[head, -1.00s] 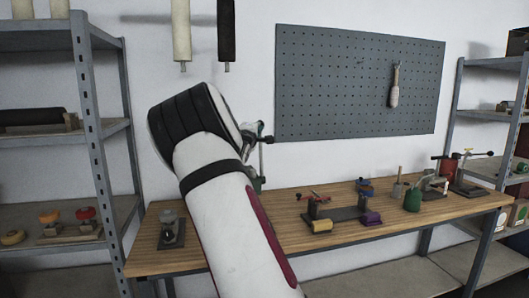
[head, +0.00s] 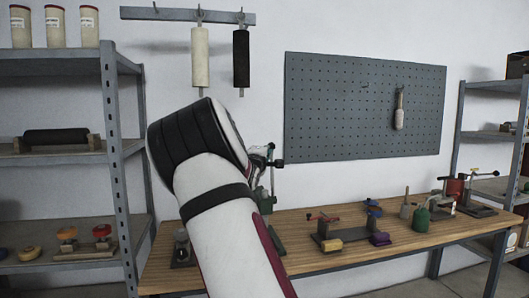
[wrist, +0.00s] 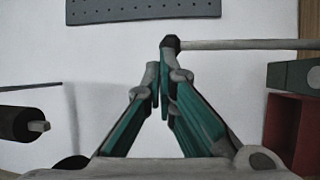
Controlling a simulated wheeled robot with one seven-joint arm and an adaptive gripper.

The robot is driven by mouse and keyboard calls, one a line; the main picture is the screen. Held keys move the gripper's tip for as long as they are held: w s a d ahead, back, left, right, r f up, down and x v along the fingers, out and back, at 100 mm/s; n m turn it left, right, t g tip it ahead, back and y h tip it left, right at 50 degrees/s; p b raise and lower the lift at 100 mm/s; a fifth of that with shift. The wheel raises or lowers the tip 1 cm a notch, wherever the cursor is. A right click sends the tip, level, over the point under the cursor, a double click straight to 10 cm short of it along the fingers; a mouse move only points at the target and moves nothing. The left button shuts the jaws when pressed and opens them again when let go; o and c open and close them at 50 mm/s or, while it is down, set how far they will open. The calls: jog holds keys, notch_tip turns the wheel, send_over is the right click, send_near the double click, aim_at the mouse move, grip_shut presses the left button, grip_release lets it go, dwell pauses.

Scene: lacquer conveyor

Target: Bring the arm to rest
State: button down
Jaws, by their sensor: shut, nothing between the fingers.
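My white arm reaches up over the workbench (head: 335,260) in the head view. My gripper (wrist: 160,80) shows in the wrist view with its green and grey fingers close together at the tips and nothing between them. In the head view my gripper (head: 262,175) is partly hidden behind my arm's dark-capped joint, in front of the white wall and left of the pegboard (head: 365,105). Its exact distance from the bench top is hard to tell.
A metal shelf (head: 118,130) stands at left, with rollers (head: 200,55) hanging beside it. A brush (head: 399,108) hangs on the pegboard.

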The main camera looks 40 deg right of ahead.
jog(key=r+v, duration=0.1)
jog(key=v, duration=0.6)
jog(key=shift+a+r, duration=0.25)
jog(key=shift+a, duration=0.1)
